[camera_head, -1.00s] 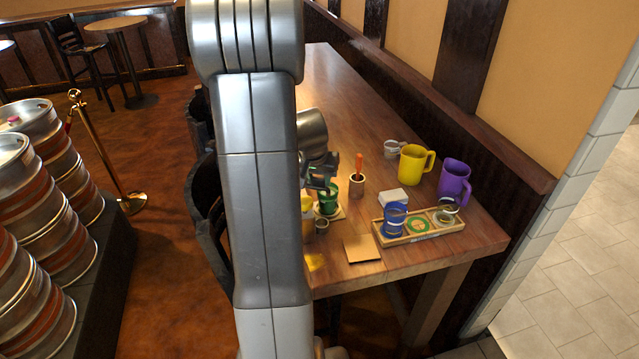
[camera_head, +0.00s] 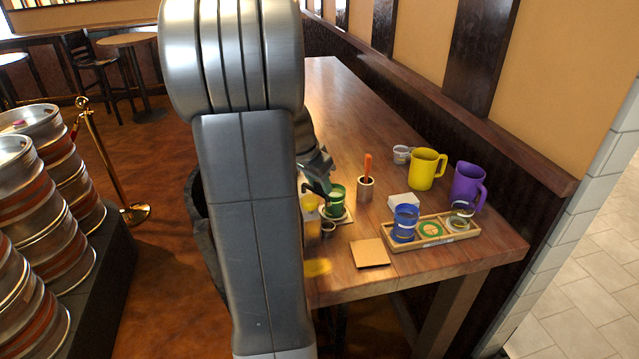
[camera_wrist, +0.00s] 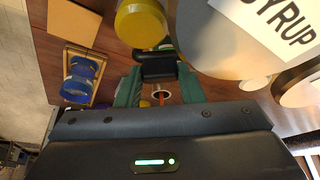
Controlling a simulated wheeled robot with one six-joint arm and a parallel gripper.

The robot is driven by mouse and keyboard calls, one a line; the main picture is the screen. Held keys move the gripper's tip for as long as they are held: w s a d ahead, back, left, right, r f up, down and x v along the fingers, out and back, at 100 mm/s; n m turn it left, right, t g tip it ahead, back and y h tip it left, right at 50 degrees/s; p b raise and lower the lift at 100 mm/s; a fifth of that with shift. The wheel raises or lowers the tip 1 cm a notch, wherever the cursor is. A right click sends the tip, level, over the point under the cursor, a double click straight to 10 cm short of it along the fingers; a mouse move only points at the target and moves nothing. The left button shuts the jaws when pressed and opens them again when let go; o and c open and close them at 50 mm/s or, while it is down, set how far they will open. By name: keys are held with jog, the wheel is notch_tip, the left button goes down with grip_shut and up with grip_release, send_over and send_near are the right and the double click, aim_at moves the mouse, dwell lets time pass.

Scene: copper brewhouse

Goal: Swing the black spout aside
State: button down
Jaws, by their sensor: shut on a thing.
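The black spout (camera_wrist: 158,68) shows as a dark block between the fingertips in the wrist view. My gripper (camera_wrist: 160,84), with green fingers, is shut on it. A yellow cylindrical thing (camera_wrist: 141,22) is just beyond the spout. In the head view my gripper (camera_head: 317,178) is beside and above a green cup (camera_head: 337,200).
A wooden tray (camera_head: 391,243) holds a blue cup (camera_head: 404,223) and other small things. A yellow mug (camera_head: 424,170), a purple mug (camera_head: 467,186), a metal cup with an orange handle (camera_head: 366,187) and a brown square (camera_head: 369,253) share the table. The far tabletop is clear.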

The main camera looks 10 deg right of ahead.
jog(key=c, duration=1)
grip_release()
jog(key=shift+o, duration=0.2)
jog(key=p+v, duration=0.1)
jog(key=v, duration=1.3)
jog(key=shift+p, duration=0.4)
jog(key=shift+d, duration=0.1)
jog(key=b+x, duration=0.2)
jog(key=x, duration=1.2)
jog(key=shift+f, duration=0.15)
